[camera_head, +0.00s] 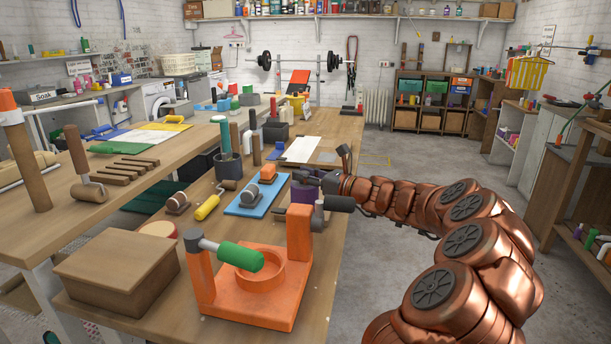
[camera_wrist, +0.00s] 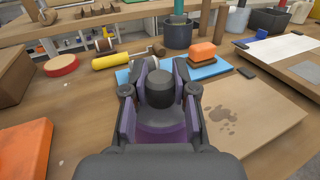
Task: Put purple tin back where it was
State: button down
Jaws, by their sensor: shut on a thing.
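The purple tin (camera_head: 303,193) is at the end of my arm over the right side of the workbench, partly hidden by my gripper (camera_head: 318,186). In the wrist view my gripper (camera_wrist: 160,98) is shut on the tin, with a finger on either side. The tin's purple body (camera_wrist: 163,138) shows between the fingers, below a dark round knob. The tin looks upright. Its underside is hidden, so I cannot tell whether it touches the bench.
A blue mat (camera_head: 240,208) with small pieces on it lies left of the tin. An orange stand (camera_head: 240,308) with a green-handled tool is in front. A stained board (camera_wrist: 262,128) lies right of my gripper in the wrist view. Open floor (camera_head: 380,250) lies right of the bench.

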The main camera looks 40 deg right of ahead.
jog(key=c, duration=0.9)
grip_release()
jog(key=shift+f, duration=0.1)
jog(key=shift+s+d+r, duration=0.1)
jog(key=shift+s+r, duration=0.05)
jog(key=shift+r, duration=0.05)
jog(key=p+v, duration=0.1)
jog(key=v, duration=1)
jog(key=shift+s+d, duration=0.1)
jog(key=shift+s, duration=0.2)
